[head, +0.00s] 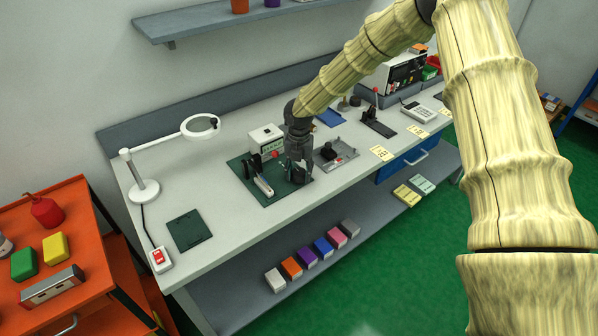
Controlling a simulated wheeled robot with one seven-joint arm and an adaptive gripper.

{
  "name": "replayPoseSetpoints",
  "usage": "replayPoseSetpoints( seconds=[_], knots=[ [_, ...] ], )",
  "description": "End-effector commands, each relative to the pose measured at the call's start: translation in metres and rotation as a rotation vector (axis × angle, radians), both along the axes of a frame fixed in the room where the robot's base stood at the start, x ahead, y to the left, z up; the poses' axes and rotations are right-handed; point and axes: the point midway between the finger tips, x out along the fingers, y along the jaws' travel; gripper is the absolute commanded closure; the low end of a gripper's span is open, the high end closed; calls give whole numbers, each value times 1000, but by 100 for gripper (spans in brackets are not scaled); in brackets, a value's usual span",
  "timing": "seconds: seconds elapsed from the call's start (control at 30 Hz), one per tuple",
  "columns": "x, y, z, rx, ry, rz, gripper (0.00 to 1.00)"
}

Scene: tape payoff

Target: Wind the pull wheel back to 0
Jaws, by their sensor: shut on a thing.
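My gripper (298,173) points down at the right side of a dark green mat on the bench. Its fingers are shut on a small dark part that seems to be the pull wheel; the gripper covers most of it. Any 0 mark or scale is too small to read. Left of my gripper on the mat stands a dark upright part (255,163) with a pale long piece (263,186) in front of it. A white box (266,138) with a greenish panel stands behind, and a small red knob (276,153) shows beside my gripper.
A grey tray (345,156) with a black part lies close right of my gripper. A magnifier lamp (200,126) stands at left, and a red-switch box (158,258) at the front left corner. The bench front edge is near; the bench left of the mat is mostly clear.

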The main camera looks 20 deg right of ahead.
Motion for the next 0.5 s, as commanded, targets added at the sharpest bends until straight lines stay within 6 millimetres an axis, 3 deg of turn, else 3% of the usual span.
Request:
replayPoseSetpoints(
  seconds=[0.03, 0.13, 0.5],
  knots=[
    [1, -1, 0, -1, -2, -1, 52],
    [1, -1, 0, 0, -1, -1, 34],
    [0, 0, 2, 0, -1, -1, 34]
  ],
)
